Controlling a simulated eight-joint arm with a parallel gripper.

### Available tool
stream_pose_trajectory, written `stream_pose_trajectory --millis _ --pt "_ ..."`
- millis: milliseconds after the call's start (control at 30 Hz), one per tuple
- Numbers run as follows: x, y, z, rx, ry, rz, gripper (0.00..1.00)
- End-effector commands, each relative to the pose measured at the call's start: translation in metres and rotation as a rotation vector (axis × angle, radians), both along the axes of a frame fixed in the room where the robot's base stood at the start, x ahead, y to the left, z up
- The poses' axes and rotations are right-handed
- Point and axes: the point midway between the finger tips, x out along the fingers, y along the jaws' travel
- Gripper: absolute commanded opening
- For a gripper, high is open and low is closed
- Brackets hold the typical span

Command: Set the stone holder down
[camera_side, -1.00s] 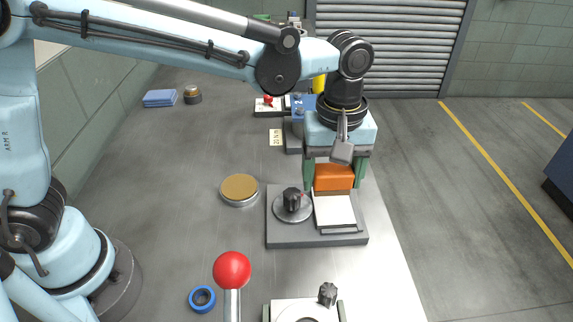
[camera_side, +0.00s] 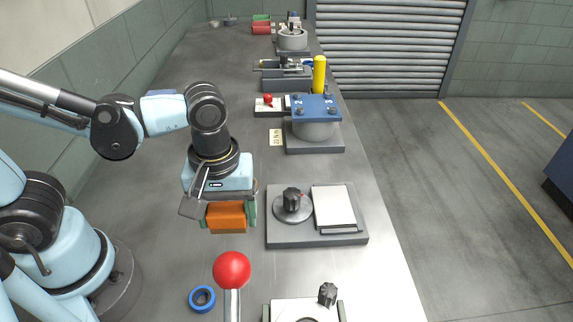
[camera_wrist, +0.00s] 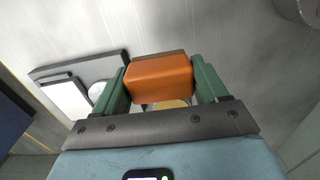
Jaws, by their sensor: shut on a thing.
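The orange stone holder (camera_side: 227,217) is between the green fingers of my gripper (camera_side: 228,214), which is shut on it. The wrist view shows the orange block (camera_wrist: 160,80) gripped from both sides by the fingers (camera_wrist: 163,86). It is over the grey table, left of the grey base. I cannot tell how large the gap beneath it is. A tan-topped round disc (camera_wrist: 170,104) shows partly behind the holder in the wrist view; the gripper hides it in the side view.
A grey base (camera_side: 316,239) with a white pad (camera_side: 333,206) and black knob (camera_side: 291,198) lies right of the gripper. A red ball lever (camera_side: 232,270) stands in front. A blue ring (camera_side: 202,299) lies at front left. A blue-topped pump (camera_side: 315,108) stands behind.

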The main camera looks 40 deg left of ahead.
Motion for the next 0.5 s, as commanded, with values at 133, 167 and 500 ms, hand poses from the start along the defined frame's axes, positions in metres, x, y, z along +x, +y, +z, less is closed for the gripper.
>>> stream_pose_trajectory --millis 133,167,500 --pt "0.000 0.000 0.000 0.000 0.000 0.000 0.34" --pt "0.000 0.000 -0.001 0.000 0.000 0.000 0.34" --pt "0.001 -0.001 -0.026 0.000 0.000 0.000 0.34"
